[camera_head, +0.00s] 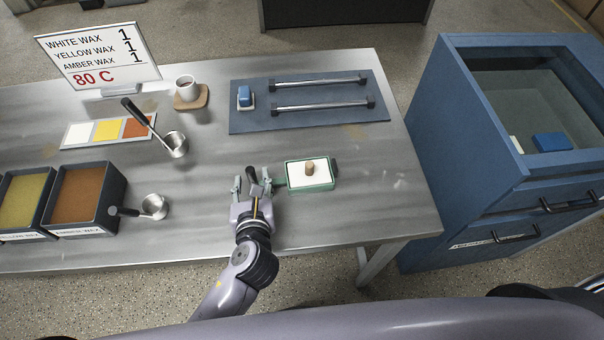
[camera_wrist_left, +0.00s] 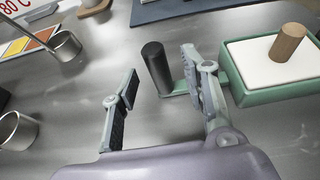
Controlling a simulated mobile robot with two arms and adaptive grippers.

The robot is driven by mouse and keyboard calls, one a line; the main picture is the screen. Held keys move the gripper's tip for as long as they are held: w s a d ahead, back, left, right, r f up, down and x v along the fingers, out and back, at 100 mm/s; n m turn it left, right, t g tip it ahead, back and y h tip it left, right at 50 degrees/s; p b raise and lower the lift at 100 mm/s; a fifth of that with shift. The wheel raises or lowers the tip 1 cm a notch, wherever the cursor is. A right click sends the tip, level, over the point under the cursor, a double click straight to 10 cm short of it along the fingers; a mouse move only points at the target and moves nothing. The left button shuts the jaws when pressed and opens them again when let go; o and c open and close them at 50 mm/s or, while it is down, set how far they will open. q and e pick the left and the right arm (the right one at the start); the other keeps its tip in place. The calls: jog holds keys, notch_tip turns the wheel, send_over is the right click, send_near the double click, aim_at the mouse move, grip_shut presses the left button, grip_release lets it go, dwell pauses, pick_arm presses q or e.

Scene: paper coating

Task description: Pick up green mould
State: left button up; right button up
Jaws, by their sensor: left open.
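The green mould (camera_head: 292,184) lies on the metal table, with a white fill and a wooden peg standing in it. In the left wrist view the mould (camera_wrist_left: 262,97) is at the upper right, with its upright black handle (camera_wrist_left: 157,68) on a short green arm. My left gripper (camera_head: 252,181) is open just left of the mould's body. Its fingers (camera_wrist_left: 162,95) stand on either side of the handle's line, with the handle at or just past the tips. Contact with the handle does not show. My right gripper is not in view.
Two metal ladles (camera_head: 175,144) (camera_head: 154,206) lie to the left, near the wax bins (camera_head: 88,196). A blue mat (camera_head: 310,121) with two bars and a small blue-topped object is behind. A cup (camera_head: 187,88) stands at the back. A blue cabinet (camera_head: 455,150) stands right of the table.

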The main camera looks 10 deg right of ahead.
pick_arm(q)
jog(key=shift+x, duration=1.45)
jog(key=shift+s, duration=0.1)
jog(key=shift+c, duration=0.4)
grip_shut()
